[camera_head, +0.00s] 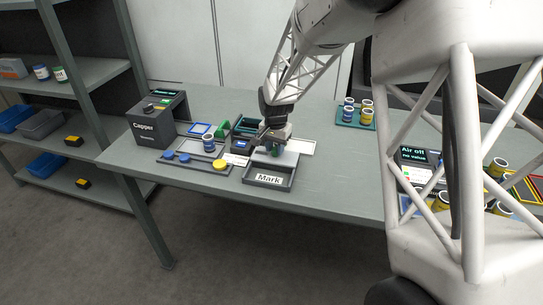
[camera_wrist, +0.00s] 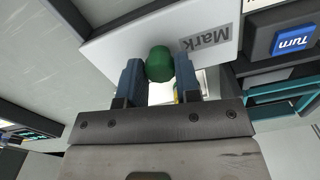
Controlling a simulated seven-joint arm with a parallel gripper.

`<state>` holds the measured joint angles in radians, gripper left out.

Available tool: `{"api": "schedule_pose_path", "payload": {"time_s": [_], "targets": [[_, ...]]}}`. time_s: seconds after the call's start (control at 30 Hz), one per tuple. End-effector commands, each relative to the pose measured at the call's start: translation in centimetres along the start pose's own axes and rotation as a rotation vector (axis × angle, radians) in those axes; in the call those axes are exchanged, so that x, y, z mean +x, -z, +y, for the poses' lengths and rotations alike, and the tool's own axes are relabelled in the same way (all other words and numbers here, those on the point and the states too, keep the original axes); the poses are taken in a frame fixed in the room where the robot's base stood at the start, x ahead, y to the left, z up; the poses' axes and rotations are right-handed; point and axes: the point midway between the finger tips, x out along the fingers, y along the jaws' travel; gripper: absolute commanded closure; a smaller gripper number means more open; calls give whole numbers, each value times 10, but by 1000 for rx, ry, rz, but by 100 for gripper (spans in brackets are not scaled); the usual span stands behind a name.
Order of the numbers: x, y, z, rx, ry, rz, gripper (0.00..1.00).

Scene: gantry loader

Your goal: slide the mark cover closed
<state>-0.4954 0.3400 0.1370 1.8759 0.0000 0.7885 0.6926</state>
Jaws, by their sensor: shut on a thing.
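The mark cover (camera_wrist: 120,47) is a pale flat plate lettered "Mark" with a round green knob (camera_wrist: 159,64). The front part of the tray is uncovered. My gripper (camera_wrist: 160,80) is shut on the green knob, with one blue-grey finger on each side of it. In the head view my gripper (camera_head: 274,148) is over the cover and partly hides the knob.
A capper machine (camera_head: 157,120) stands at the left. A board with blue and yellow discs (camera_head: 220,165) lies left of the tray. A blue "Turn" button (camera_wrist: 294,40) is close by in the wrist view. A green rack of jars (camera_head: 356,114) stands behind to the right.

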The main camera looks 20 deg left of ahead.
Motion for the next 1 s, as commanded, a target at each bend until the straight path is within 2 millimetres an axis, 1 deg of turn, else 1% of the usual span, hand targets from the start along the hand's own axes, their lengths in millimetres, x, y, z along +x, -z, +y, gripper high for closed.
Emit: {"api": "schedule_pose_path", "payload": {"time_s": [0.1, 0.33, 0.37, 0.5, 0.53, 0.83, 1.0], "targets": [[0, 6, -1, -1, 0, 0, 100], [0, 6, -2, -1, 1, 2, 100], [-1, 6, -2, -1, 2, 3, 66], [0, 6, -2, -1, 1, 2, 44], [0, 6, -2, -1, 1, 2, 43], [-1, 5, -1, -1, 0, 1, 43], [-9, 5, -1, -1, 1, 2, 43]]}}
